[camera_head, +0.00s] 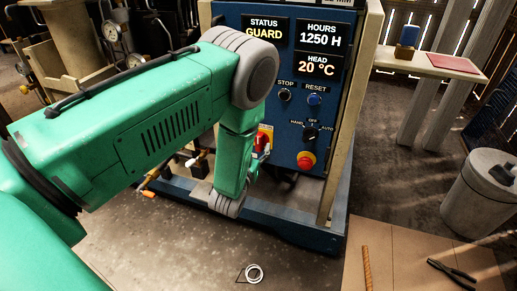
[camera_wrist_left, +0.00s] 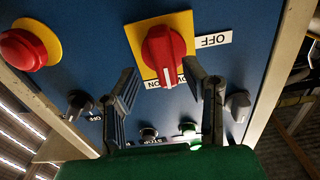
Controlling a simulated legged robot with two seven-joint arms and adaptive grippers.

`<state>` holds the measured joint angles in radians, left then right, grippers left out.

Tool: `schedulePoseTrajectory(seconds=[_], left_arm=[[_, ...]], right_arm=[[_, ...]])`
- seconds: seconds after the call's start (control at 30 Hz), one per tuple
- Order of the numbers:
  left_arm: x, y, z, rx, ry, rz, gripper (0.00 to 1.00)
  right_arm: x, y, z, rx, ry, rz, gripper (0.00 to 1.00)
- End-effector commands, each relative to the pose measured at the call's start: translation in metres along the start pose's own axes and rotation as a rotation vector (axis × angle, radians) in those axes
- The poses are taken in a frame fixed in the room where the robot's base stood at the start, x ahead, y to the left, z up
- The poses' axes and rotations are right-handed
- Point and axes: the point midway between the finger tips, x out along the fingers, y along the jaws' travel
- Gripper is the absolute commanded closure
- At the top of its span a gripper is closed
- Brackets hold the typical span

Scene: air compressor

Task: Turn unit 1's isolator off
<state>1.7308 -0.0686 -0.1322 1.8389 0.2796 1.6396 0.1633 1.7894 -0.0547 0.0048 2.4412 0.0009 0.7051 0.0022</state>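The isolator is a red rotary handle (camera_wrist_left: 162,52) on a yellow plate (camera_wrist_left: 183,24) on the blue panel. In the left wrist view its handle lies roughly up and down, in line with the ON label (camera_wrist_left: 165,83) below it; the OFF label (camera_wrist_left: 213,40) is to its right. My left gripper (camera_wrist_left: 161,70) is open, with a finger on either side of the handle's lower end; I see no clear contact. In the head view my left arm partly covers the isolator (camera_head: 263,140), and the fingers are hidden. My right gripper is not in view.
A red emergency button (camera_head: 306,160) sits on a yellow collar. A HAND/OFF/AUTO selector (camera_head: 311,132), a STOP button (camera_head: 285,95) and a RESET button (camera_head: 315,100) are close by on the panel. Pliers (camera_head: 452,272) lie on boards at the lower right.

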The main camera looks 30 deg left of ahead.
Motion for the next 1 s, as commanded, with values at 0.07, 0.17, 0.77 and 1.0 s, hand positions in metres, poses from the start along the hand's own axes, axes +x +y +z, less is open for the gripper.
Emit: schedulePoseTrajectory(seconds=[0.07,0.17,0.77,1.0], left_arm=[[0.009,-0.002,0.001,-0.002,0.002,-0.001,0.60],[0.015,-0.004,0.002,-0.003,-0.001,-0.002,0.60],[0.016,-0.003,0.000,-0.001,0.000,-0.003,1.00],[0.016,-0.003,-0.001,-0.039,0.001,0.000,1.00]], right_arm=[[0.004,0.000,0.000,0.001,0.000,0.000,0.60],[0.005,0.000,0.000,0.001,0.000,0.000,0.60],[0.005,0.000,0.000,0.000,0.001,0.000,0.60],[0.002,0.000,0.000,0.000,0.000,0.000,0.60]])
